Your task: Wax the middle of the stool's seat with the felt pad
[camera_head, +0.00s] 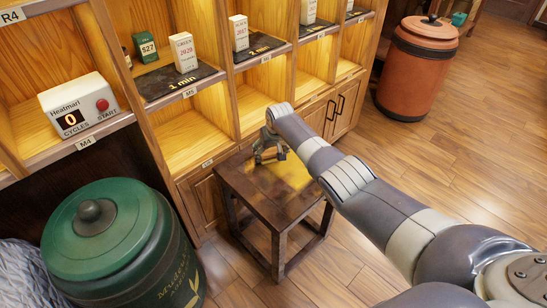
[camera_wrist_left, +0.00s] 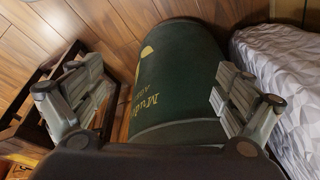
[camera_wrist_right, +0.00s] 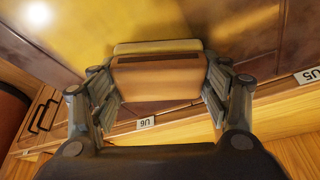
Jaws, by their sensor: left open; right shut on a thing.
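The stool (camera_head: 245,187) is dark wood and stands upright before the shelf. A yellow patch (camera_head: 293,173) covers part of its seat, right of the gripper; in the right wrist view the yellow (camera_wrist_right: 130,20) spreads beyond the pad. My right gripper (camera_head: 268,153) is over the seat's back part, shut on the felt pad (camera_wrist_right: 157,77), a brown block with a paler layer at its far side. The pad is low at the seat; I cannot tell whether it touches. The head view mostly hides the pad. My left gripper (camera_wrist_left: 150,95) is open and empty, facing a green canister.
The green canister (camera_head: 110,230) stands left of the stool. Shelves with a cycle counter (camera_head: 80,107) and boxed goods rise behind it. An orange canister (camera_head: 415,70) stands at the far right. My right arm crosses over clear floor. Quilted grey cloth (camera_wrist_left: 285,95) lies beside the green canister.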

